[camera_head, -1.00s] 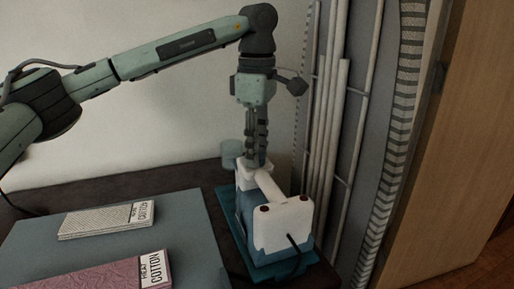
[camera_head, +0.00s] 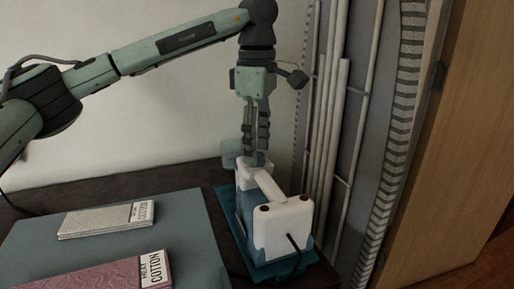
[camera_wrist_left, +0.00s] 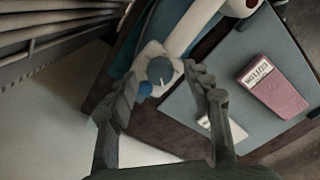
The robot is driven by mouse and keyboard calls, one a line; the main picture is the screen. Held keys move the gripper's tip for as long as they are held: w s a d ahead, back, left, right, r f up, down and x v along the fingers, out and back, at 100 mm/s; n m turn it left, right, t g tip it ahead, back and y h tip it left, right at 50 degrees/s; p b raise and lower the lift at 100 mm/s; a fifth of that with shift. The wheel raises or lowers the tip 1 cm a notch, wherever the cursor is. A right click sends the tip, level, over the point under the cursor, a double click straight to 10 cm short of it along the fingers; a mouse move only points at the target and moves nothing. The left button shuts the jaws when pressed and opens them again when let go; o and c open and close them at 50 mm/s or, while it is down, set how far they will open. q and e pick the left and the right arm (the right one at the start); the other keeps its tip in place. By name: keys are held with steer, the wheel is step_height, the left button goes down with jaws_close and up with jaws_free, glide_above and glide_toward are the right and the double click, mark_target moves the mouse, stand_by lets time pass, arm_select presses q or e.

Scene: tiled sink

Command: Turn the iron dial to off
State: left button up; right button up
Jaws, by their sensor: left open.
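The white and blue iron (camera_head: 284,222) stands on a teal base at the right end of the dark counter. My left gripper (camera_head: 256,150) points down over the far end of the iron. In the wrist view its open fingers (camera_wrist_left: 160,84) lie on both sides of the dial. I cannot tell whether they touch it. My right gripper is out of view.
A blue-grey board (camera_head: 185,220) left of the iron holds a pale cotton pack (camera_head: 95,220) and a pink cotton pack (camera_head: 100,274). A pale blue piece (camera_head: 230,153) shows behind the gripper. White poles (camera_head: 335,130) stand close on the right.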

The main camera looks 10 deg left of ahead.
arm_select(q)
step_height(320, 180, up, 11)
stand_by(0.3)
